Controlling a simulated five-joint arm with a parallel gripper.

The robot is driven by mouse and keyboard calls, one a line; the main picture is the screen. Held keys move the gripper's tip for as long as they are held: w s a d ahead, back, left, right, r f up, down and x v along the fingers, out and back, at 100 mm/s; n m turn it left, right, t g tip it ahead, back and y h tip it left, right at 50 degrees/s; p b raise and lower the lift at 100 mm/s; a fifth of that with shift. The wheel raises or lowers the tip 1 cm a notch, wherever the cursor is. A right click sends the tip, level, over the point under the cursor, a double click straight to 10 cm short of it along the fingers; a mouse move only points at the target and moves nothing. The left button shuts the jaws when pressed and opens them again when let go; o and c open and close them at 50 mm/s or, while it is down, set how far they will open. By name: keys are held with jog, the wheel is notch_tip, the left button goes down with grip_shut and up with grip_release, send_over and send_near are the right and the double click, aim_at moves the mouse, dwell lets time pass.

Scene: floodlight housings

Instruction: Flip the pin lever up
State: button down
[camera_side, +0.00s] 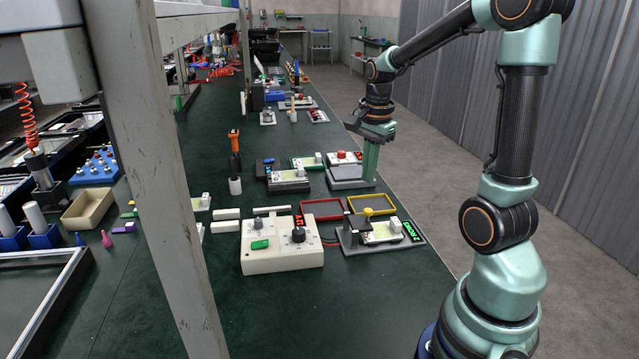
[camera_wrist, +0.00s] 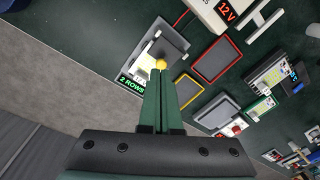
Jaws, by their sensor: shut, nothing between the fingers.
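A grey fixture (camera_side: 380,245) with a yellow ball knob (camera_side: 368,212) stands near the table's right edge in the side view. The knob looks like the end of the pin lever; whether the lever is up or down is too small to tell. In the wrist view the fixture (camera_wrist: 176,40) is ahead of the fingers, and the yellow knob (camera_wrist: 160,65) appears just past their tips. My gripper (camera_side: 369,180) is shut and empty, fingers pointing down. In the side view it is beyond the knob, above the table and apart from it. My shut green fingers fill the wrist view's middle (camera_wrist: 160,78).
A red frame (camera_side: 322,218) and a yellow frame (camera_side: 372,203) lie behind the fixture. A cream box with knobs (camera_side: 282,256) stands to its left. A grey unit with a red button (camera_side: 345,172) is close to my fingers. The floor (camera_side: 430,190) lies right of the table.

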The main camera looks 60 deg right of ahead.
jog(key=s+d+f+m+g+y, duration=0.1)
jog(key=s+d+f+m, duration=0.2)
jog(key=d+f+m, duration=0.2)
jog(key=d+m, duration=0.2)
jog(key=shift+d+m, duration=0.35)
jog(key=shift+m, duration=0.05)
jog(key=shift+s, duration=0.1)
send_near(377, 232)
jog(key=f, duration=0.1)
jog(key=s+f, duration=0.1)
jog(key=f, duration=0.1)
jog(key=s+d+f, duration=0.1)
jog(key=f, duration=0.1)
jog(key=shift+s+f, duration=0.1)
jog(key=shift+f, duration=0.1)
jog(key=shift+w+a+r, duration=0.6)
jog(key=shift+w+r, duration=0.3)
jog(key=shift+w, duration=0.05)
jog(key=shift+w+a+r, duration=0.2)
jog(key=shift+w+r, duration=0.1)
jog(key=shift+r, duration=0.1)
